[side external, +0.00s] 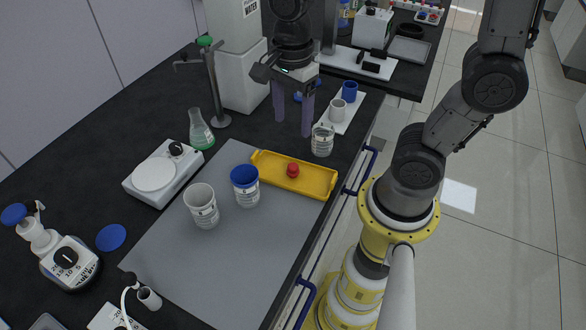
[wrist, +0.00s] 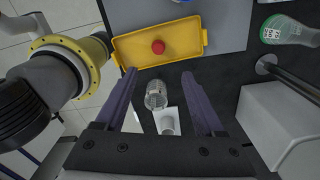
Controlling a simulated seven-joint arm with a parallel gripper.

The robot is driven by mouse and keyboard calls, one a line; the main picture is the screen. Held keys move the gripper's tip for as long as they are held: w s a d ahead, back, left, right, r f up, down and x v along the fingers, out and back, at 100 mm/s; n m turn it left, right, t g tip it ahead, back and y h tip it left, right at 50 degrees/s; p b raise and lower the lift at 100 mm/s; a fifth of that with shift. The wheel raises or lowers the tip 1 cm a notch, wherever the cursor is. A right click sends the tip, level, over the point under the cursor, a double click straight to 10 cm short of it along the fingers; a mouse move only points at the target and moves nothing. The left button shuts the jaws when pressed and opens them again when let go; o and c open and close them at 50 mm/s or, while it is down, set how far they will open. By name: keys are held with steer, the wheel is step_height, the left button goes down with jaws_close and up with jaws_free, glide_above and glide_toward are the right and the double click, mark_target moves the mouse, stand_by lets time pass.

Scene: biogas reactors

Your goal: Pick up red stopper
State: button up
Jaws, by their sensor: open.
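The red stopper (side external: 292,170) sits on the yellow tray (side external: 318,187), which lies at the right edge of the grey mat. In the wrist view the stopper (wrist: 158,47) shows from above in the yellow tray (wrist: 130,55), beyond my fingertips. My gripper (side external: 292,128) is open and empty, fingers pointing down above the bench, behind the tray and apart from the stopper. In the wrist view my gripper's (wrist: 158,75) two purple fingers stand wide apart, with a clear glass beaker (wrist: 156,95) seen between them.
The glass beaker (side external: 323,140) stands close behind the tray. A green-liquid flask (side external: 200,131) and a metal stand (side external: 216,90) are further left. The front of the grey mat (side external: 240,265) is clear.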

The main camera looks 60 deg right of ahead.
glide_above(293, 166)
steer(key=f, duration=0.8)
steer(key=shift+w+d+f, duration=0.15)
steer(key=shift+d, duration=0.05)
steer(key=shift+a+f, duration=0.15)
steer(key=shift+f, duration=2.5)
steer(key=shift+c, duration=0.3)
jaws_close()
